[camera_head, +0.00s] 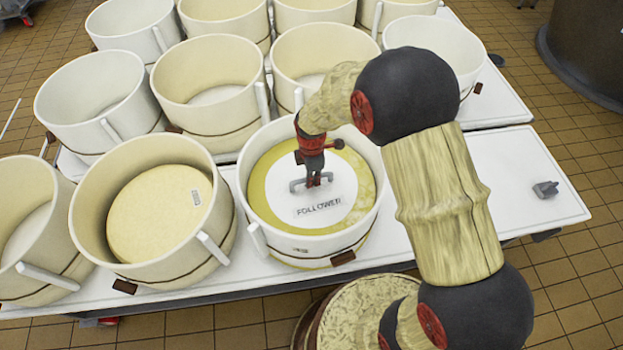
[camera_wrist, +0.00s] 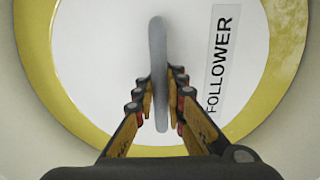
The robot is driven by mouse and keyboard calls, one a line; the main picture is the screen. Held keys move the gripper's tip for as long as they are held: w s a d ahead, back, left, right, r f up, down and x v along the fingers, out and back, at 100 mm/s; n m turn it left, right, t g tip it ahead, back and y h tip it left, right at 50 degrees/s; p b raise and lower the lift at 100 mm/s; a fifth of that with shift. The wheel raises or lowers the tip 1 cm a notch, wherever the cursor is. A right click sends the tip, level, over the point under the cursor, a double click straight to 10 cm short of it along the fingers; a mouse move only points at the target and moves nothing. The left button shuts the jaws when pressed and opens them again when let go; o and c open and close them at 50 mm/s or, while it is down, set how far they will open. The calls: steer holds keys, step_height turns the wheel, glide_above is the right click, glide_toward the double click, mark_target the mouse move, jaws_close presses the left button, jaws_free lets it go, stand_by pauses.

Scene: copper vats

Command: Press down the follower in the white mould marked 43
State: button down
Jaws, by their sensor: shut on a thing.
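A white mould (camera_head: 362,148) stands on the white table with its own handle at its left side. Any marking 43 on it is too small to read. Inside it lies the follower (camera_head: 345,198), a white disc with a label reading FOLLOWER and a grey bar handle. Yellowish material (camera_head: 262,205) shows as a ring around the disc. My gripper (camera_head: 313,178) reaches down into the mould. In the wrist view the follower (camera_wrist: 95,60) fills the middle, and my gripper (camera_wrist: 162,112) is shut on its grey handle (camera_wrist: 158,60). The disc's underside is hidden.
A mould with a cream cheese-like disc (camera_head: 150,215) stands close at the left. Several empty moulds (camera_head: 210,80) crowd behind. A grey fitting (camera_head: 545,189) lies on the bare right part of the table (camera_head: 515,165). A dark vat (camera_head: 590,45) stands at the far right.

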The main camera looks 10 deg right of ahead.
steer(key=shift+s+d+f, duration=0.1)
steer(key=shift+s+f, duration=0.1)
steer(key=shift+s, duration=0.05)
stand_by(0.7)
steer(key=c, duration=2.2)
jaws_free()
steer(key=shift+p, duration=0.3)
steer(key=shift+c, duration=0.2)
steer(key=o, duration=0.5)
steer(key=shift+w+r, duration=0.2)
step_height(320, 180, up, 12)
